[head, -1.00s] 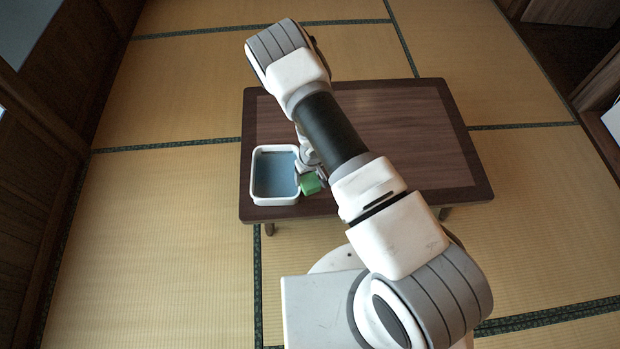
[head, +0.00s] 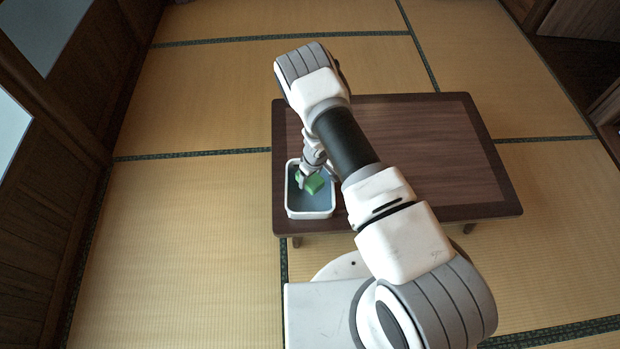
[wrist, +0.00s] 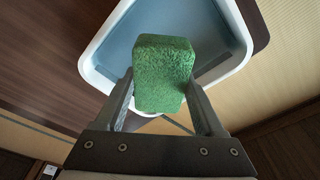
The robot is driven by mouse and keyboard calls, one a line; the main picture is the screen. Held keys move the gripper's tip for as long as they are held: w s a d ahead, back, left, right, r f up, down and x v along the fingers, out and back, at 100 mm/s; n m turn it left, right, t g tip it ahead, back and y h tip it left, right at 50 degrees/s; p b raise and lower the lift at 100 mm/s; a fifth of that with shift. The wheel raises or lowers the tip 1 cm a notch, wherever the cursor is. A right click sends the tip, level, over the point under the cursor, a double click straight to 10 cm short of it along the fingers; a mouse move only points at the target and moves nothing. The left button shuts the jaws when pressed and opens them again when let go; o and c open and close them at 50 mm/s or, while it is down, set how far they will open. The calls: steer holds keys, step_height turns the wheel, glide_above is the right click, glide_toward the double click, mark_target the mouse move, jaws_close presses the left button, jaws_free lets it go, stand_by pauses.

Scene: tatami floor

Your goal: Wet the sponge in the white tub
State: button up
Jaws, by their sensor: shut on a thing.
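The green sponge (head: 312,184) is held in my gripper (head: 310,179), which is shut on it. In the wrist view the sponge (wrist: 163,75) sits between the two fingers (wrist: 160,105) and sticks out past their tips. The white tub (head: 310,216) stands on the left end of the low table and holds blue-grey water. In the head view the sponge is over the inside of the tub. The tub's rim (wrist: 95,74) also shows behind the sponge in the wrist view. I cannot tell whether the sponge touches the water.
The dark wooden low table (head: 440,150) is bare to the right of the tub, apart from my arm above it. Tatami floor (head: 190,220) lies open on the left. A wooden wall (head: 60,200) runs along the far left.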

mark_target(310, 186)
steer(key=shift+f+b, duration=2.25)
steer(key=shift+f, duration=0.75)
steer(key=shift+f+b, duration=0.55)
steer(key=shift+b, duration=0.05)
step_height(310, 186, up, 7)
steer(key=p, duration=0.5)
stand_by(0.4)
steer(key=shift+r, duration=0.1)
